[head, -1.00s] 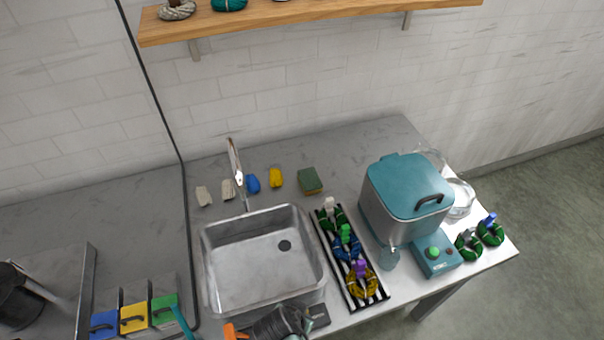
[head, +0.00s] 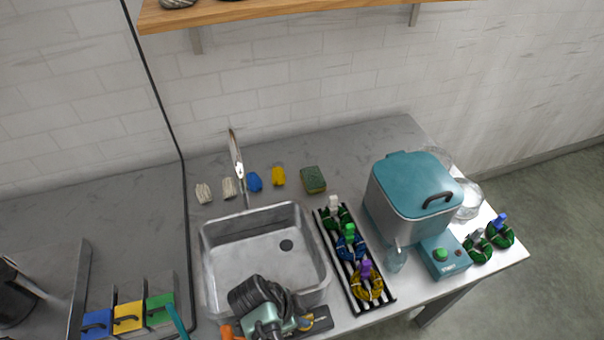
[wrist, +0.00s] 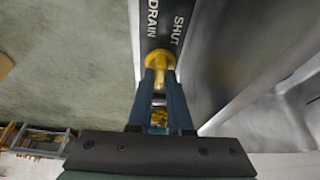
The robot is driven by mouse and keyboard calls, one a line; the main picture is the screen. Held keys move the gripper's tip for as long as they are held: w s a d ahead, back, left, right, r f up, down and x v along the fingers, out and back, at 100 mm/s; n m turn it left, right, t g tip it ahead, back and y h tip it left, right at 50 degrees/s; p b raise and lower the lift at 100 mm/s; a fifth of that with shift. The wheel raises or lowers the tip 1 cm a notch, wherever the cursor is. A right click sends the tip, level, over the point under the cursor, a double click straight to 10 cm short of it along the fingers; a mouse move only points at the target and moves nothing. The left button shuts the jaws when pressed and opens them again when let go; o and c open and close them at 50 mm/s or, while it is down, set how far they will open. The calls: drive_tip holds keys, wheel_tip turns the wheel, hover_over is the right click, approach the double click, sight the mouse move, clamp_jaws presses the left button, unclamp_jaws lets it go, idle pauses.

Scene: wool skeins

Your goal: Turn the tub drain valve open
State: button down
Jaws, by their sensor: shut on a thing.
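The yellow drain valve handle (wrist: 158,62) is in the wrist view, in front of a dark plate (wrist: 160,20) lettered DRAIN and SHUT. My gripper (wrist: 160,76) is shut on this handle, one blue finger on each side. The plate runs beside a grey metal wall. How far the handle is turned I cannot tell.
A black rack (head: 325,240) of coloured skeins stands right of the sink. A steel pot with a teal lid (head: 415,185) and a teal control box (head: 445,257) stand beyond it. Sponges (head: 313,180) and small bundles lie behind the sink, near the tap (head: 237,160).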

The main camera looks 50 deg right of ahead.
drive_tip(key=shift+m, duration=0.3)
drive_tip(key=c, duration=0.8)
unclamp_jaws()
drive_tip(key=shift+c, duration=0.2)
drive_tip(key=b+v, duration=0.1)
drive_tip(key=v, duration=1.2)
drive_tip(key=shift+w, duration=0.1)
